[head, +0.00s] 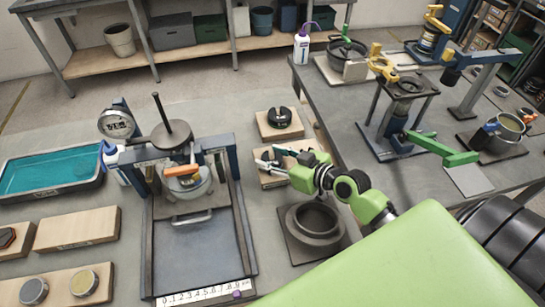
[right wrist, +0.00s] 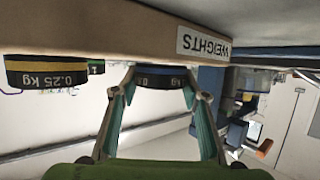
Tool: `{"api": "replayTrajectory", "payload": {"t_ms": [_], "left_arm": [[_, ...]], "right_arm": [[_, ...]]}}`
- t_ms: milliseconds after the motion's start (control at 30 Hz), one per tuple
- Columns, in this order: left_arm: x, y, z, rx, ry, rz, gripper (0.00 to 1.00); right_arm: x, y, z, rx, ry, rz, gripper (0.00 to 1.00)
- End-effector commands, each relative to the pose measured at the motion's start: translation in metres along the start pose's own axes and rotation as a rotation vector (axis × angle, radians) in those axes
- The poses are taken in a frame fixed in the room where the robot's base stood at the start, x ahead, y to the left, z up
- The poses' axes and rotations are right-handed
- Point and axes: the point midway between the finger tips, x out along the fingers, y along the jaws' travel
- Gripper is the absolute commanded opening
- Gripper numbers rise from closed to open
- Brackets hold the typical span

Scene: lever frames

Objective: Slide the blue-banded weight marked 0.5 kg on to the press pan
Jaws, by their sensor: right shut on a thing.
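My right gripper (head: 282,157) is low over a small wooden board right of the press. In the right wrist view, which is upside down, its two fingers (right wrist: 160,84) are shut on a dark weight with a blue band (right wrist: 160,71), at the board marked WEIGHTS. Its mark cannot be read. A yellow-banded weight marked 0.25 kg (right wrist: 48,72) is beside it. In the head view the held weight is mostly hidden by the gripper. The press pan (head: 178,135) is a dark round disc with an upright rod, left of the gripper. My left gripper is not in view.
A dark round piece (head: 280,117) sits on a wooden block behind my gripper. A dark ring-shaped pot (head: 316,219) stands in front. The press's blue-grey frame post (head: 216,158) stands between gripper and pan. A teal tray (head: 50,172) is far left.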

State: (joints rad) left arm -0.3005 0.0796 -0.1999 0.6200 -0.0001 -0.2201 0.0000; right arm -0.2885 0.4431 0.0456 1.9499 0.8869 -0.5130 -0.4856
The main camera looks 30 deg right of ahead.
Motion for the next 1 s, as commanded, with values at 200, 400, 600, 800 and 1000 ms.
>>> {"api": "replayTrajectory", "payload": {"t_ms": [200,400,600,800,1000], "left_arm": [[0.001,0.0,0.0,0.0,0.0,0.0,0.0],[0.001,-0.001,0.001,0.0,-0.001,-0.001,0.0],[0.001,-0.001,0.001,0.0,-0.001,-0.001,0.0],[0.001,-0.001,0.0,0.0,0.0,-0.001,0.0],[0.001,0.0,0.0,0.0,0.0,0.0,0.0]], "right_arm": [[0.001,-0.005,0.01,0.017,-0.017,-0.01,0.61],[0.001,-0.006,0.013,0.018,-0.023,-0.011,0.61],[-0.013,-0.005,0.014,0.017,-0.024,-0.01,0.61],[-0.047,-0.003,0.01,0.008,-0.018,-0.007,0.61],[-0.08,-0.002,0.006,0.005,-0.012,-0.004,0.61]]}}
